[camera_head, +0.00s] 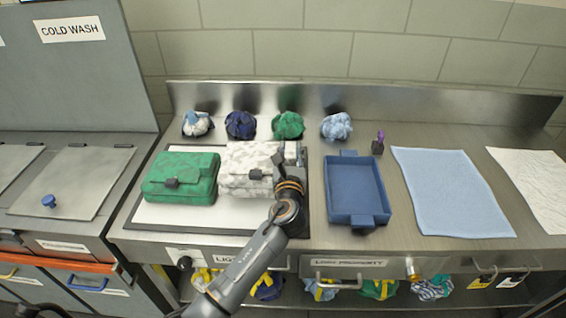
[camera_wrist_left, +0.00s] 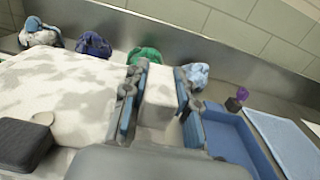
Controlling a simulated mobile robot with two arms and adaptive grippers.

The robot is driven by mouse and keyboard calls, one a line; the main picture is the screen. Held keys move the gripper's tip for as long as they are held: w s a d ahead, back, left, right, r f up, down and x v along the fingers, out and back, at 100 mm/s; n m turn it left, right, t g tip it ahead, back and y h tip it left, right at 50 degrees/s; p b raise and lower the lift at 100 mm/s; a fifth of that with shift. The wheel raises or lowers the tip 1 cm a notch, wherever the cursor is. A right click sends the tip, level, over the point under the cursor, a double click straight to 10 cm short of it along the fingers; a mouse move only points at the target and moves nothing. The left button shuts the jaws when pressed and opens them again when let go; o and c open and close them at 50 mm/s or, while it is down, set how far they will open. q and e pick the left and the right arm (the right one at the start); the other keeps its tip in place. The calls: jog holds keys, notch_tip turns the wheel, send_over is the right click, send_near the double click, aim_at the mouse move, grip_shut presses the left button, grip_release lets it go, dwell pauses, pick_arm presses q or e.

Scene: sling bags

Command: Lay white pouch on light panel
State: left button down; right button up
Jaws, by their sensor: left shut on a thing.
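The white pouch (camera_head: 248,158), with grey blotches and a dark buckle, is over the right part of the light panel (camera_head: 170,216), beside the green pouch. I cannot tell whether its underside touches the panel. My left gripper (camera_head: 288,163) is shut on the right end of the white pouch. In the left wrist view, the gripper (camera_wrist_left: 160,105) has a pale part of the pouch between its fingers, and the pouch (camera_wrist_left: 75,90) fills the left side. My right gripper is not in view.
A green pouch (camera_head: 182,172) lies on the panel's left part. A blue tray (camera_head: 356,219) stands to the right, then a light blue cloth (camera_head: 450,190). Several bundled cloths line the counter's back, including a green one (camera_head: 288,125). A small purple-topped item (camera_head: 378,146) stands behind the tray.

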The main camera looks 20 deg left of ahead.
pick_arm(q)
jog(key=shift+w+a+f, duration=0.25)
jog(key=shift+a+f, duration=0.5)
jog(key=shift+f, duration=0.2)
jog(key=shift+a+f+b, duration=0.2)
jog(key=shift+f+b, duration=0.2)
jog(key=shift+f, duration=0.85)
jog(key=shift+w+f, duration=0.1)
jog(key=shift+f, duration=0.3)
jog(key=c, duration=1)
grip_release()
jog(key=shift+c, duration=0.2)
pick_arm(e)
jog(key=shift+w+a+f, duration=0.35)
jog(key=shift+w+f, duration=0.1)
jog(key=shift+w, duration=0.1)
pick_arm(q)
jog(key=shift+s+d+f, duration=0.1)
jog(key=shift+s+d, duration=0.05)
jog(key=shift+s, duration=0.1)
jog(key=v, duration=1.1)
jog(key=shift+s+b, duration=0.3)
jog(key=shift+b, duration=0.1)
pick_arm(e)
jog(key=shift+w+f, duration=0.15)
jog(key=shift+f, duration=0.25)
